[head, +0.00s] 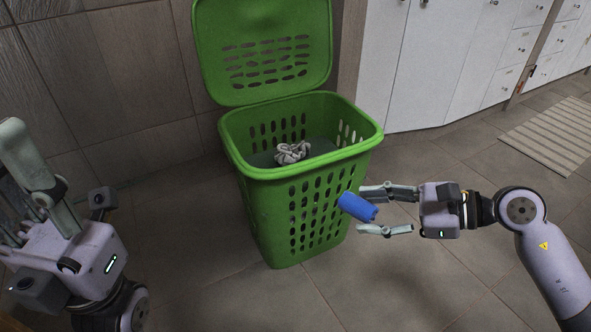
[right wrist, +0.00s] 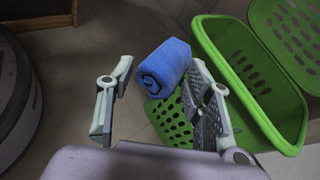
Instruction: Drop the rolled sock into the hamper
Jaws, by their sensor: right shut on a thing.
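The rolled sock (head: 356,207) is a blue roll with a dark edge. My right gripper (head: 368,211) is shut on it, holding it at the fingertips in front of the hamper's right side, below rim height in the head view. The right wrist view shows the sock (right wrist: 165,68) between the fingertips (right wrist: 162,78). The green hamper (head: 262,215) stands upright with its lid (head: 235,45) tipped back open. My left gripper (head: 28,165) is at the left edge, partly cut off, and its opening is unclear.
A crumpled grey-white cloth (head: 292,152) lies inside the hamper. White cabinets (head: 440,60) and a striped mat (head: 553,135) are at the right. A tiled wall (head: 100,80) stands behind. The floor in front of the hamper is clear.

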